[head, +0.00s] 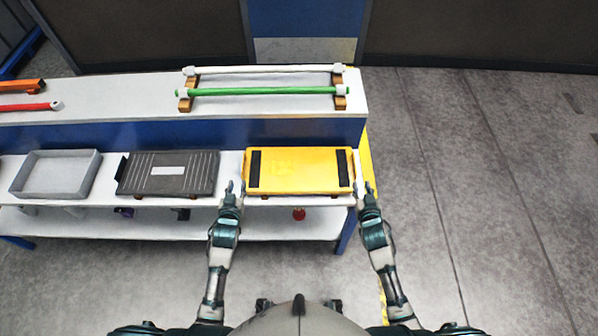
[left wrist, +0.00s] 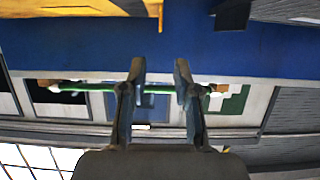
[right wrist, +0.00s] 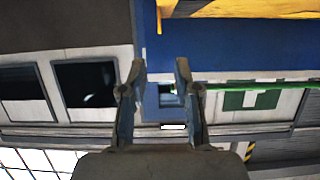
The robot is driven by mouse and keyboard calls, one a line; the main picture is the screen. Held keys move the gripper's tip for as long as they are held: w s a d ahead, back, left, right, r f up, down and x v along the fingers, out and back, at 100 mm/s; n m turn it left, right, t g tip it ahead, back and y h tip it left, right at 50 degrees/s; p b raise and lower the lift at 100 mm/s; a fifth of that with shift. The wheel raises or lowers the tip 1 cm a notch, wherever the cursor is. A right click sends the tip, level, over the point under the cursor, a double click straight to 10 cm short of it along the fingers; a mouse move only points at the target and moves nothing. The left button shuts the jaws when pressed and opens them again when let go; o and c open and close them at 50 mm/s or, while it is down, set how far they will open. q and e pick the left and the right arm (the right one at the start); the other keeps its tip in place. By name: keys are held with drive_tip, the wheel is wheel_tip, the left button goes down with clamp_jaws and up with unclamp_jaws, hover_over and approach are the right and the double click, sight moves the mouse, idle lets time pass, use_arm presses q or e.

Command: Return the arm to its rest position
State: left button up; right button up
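My left gripper (head: 236,188) is at the bench's front edge, by the left end of the yellow casting (head: 290,171). In the left wrist view its two fingers (left wrist: 160,72) stand apart with nothing between them. My right gripper (head: 363,188) is by the right end of the yellow casting. In the right wrist view its fingers (right wrist: 160,72) are also apart and empty. The yellow casting lies flat on the bench, with a black strip near each end. Whether either gripper touches it is unclear. Both arms reach forward from my body.
A dark ribbed casting (head: 190,180) and a grey tray (head: 30,176) sit left of the yellow one on the white bench. A green bar (head: 262,91) and a white bar (head: 262,70) rest on brown supports behind. The floor (head: 500,190) at right is clear.

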idle(0.5)
